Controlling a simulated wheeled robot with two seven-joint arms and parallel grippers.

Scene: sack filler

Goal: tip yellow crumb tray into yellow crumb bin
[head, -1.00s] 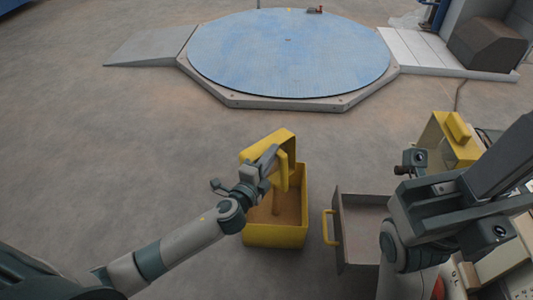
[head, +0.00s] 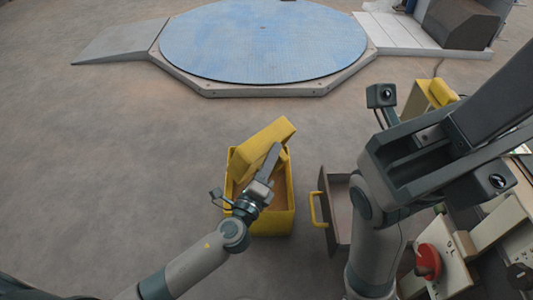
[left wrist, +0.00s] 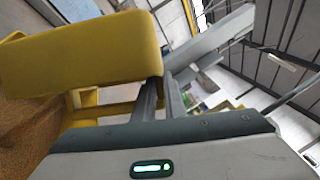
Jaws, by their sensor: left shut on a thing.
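The yellow crumb tray (head: 262,143) is tilted steeply over the yellow crumb bin (head: 277,224), which stands on the floor. My left gripper (head: 270,162) is shut on the tray and partly covers it and the bin. Brown crumbs show inside the bin. In the left wrist view the tray (left wrist: 80,52) fills the upper left, beside the fingers (left wrist: 162,100), with brown crumbs (left wrist: 25,140) at the left edge. The tray's inside is hidden. My right arm is large at the right of the head view; its fingers are not clear.
A grey open drawer (head: 338,205) with a yellow handle stands just right of the bin. A machine with a red knob (head: 428,260) is at the lower right. A blue round platform (head: 262,42) lies beyond. The floor left of the bin is clear.

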